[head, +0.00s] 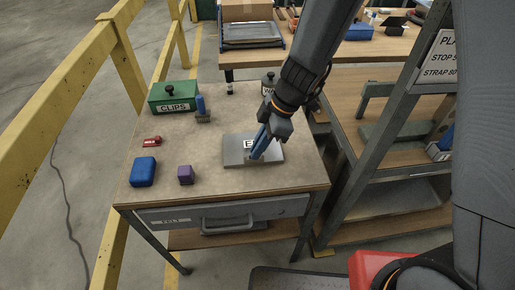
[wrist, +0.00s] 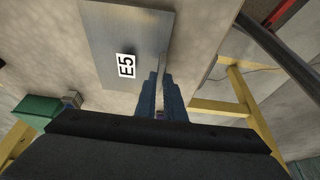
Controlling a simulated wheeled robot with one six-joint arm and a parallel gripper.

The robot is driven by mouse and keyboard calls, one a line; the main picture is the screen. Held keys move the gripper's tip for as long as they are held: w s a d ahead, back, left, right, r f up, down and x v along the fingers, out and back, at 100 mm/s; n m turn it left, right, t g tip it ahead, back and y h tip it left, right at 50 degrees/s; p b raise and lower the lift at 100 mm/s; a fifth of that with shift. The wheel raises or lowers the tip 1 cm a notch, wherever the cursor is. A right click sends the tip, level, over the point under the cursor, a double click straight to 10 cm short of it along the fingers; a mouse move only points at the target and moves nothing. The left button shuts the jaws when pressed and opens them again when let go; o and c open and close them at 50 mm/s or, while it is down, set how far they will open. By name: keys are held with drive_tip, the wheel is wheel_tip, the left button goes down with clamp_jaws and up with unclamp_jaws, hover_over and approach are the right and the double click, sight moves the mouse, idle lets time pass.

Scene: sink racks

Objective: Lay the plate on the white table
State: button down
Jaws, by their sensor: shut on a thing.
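A flat grey metal plate (head: 235,152) with a white label marked E5 is at the right part of the beige-topped workbench (head: 225,110). It also shows in the wrist view (wrist: 110,30), reaching away from the fingers. My gripper (head: 260,150) points down at the plate, its blue fingers shut on it. In the wrist view my gripper (wrist: 160,95) closes on a thin part along the plate's edge. I cannot tell whether the plate touches the bench top or is just above it. No plainly white table shows; this bench top looks beige.
On the bench stand a green CLIPS box (head: 173,98), a blue-handled brush-like thing (head: 202,110), a small red block (head: 152,141), a blue box (head: 143,171) and a purple cube (head: 185,175). A metal shelf rack (head: 370,150) stands right. Yellow rails (head: 60,85) run left.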

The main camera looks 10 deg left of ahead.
drive_tip(key=shift+f, duration=0.55)
drive_tip(key=shift+f+b, duration=0.15)
drive_tip(key=shift+b, duration=0.15)
drive_tip(key=c, duration=1.8)
unclamp_jaws()
drive_tip(key=shift+c, duration=0.2)
drive_tip(key=shift+r+p, duration=0.3)
drive_tip(key=shift+r, duration=0.05)
drive_tip(key=b+v, duration=0.2)
drive_tip(key=v, duration=0.9)
drive_tip(key=shift+d+r, duration=0.2)
drive_tip(key=shift+r, duration=0.05)
